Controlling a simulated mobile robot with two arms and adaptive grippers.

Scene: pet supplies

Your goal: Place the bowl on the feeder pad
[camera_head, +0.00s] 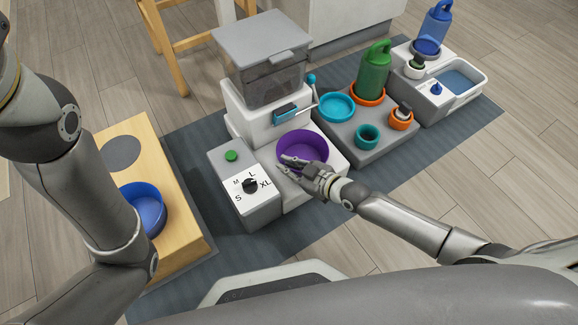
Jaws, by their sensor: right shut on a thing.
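The purple bowl (303,147) is upright at the front of the white feeder, over its pale pad (334,153). I cannot tell whether the bowl's bottom touches the pad. My right gripper (288,164) is shut on the near left part of the bowl's rim, its arm coming in from the right. The feeder (261,85) has a grey lidded hopper and stands behind the bowl. My left arm crosses the left side of the view, but its gripper does not show.
A control box (248,198) with a dial and green button adjoins the pad on the left. A wooden stand (170,162) holds a blue bowl (146,205). A grey tray (372,150) with a green bottle and cups lies right, a white water unit (466,80) beyond.

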